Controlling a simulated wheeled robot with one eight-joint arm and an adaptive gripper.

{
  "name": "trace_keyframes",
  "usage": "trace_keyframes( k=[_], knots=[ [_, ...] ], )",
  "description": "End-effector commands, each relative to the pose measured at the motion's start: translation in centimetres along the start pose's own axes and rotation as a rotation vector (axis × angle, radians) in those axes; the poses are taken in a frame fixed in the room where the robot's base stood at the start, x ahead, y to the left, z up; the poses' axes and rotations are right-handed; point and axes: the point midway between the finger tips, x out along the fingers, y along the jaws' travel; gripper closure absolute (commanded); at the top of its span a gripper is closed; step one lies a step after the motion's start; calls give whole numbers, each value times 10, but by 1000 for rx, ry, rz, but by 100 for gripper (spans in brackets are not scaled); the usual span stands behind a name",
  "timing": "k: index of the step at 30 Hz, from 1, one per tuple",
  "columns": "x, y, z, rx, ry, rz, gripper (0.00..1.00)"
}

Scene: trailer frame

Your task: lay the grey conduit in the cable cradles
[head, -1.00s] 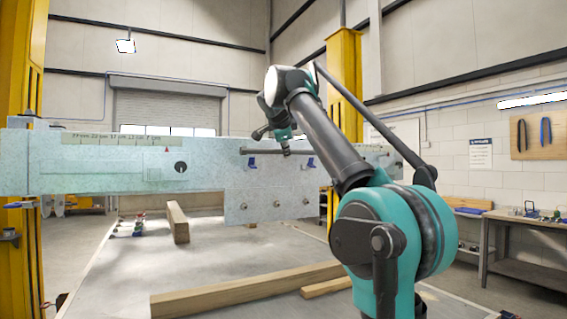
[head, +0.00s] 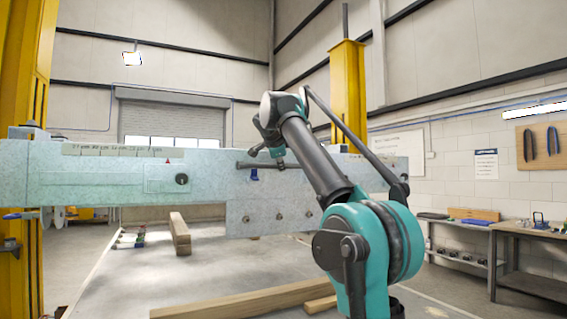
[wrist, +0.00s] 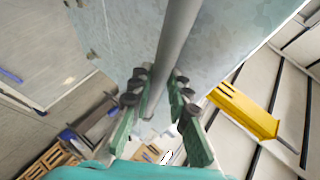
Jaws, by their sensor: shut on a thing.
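The grey conduit (head: 258,165) lies level along the face of the pale galvanised frame beam (head: 100,190). My gripper (head: 280,165) is shut on it from above, towards its right part. In the wrist view the conduit (wrist: 176,40) runs between the fingers of my gripper (wrist: 155,90). One blue cable cradle (head: 254,175) shows on the beam, just under the left part of the conduit. I cannot tell whether the conduit touches it. My arm hides the beam to the right, where another cradle stood in view earlier.
A yellow post (head: 20,90) stands at the left and another yellow post (head: 348,90) behind the beam. Timber beams (head: 240,302) lie on the floor. A workbench (head: 520,225) stands at the right. Floor left of the timbers is mostly clear.

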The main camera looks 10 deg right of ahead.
Motion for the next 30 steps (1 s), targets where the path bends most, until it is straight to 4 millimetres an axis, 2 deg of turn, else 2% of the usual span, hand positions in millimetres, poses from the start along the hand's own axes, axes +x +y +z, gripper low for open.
trace_keyframes(
  k=[12, 27, 28, 30],
  knots=[
    [15, 30, 8, 1, 0, 1, 100],
    [18, 36, 10, 1, 0, 1, 100],
    [18, 36, 10, 1, 0, 1, 79],
    [18, 36, 10, 1, 0, 1, 71]
  ],
)
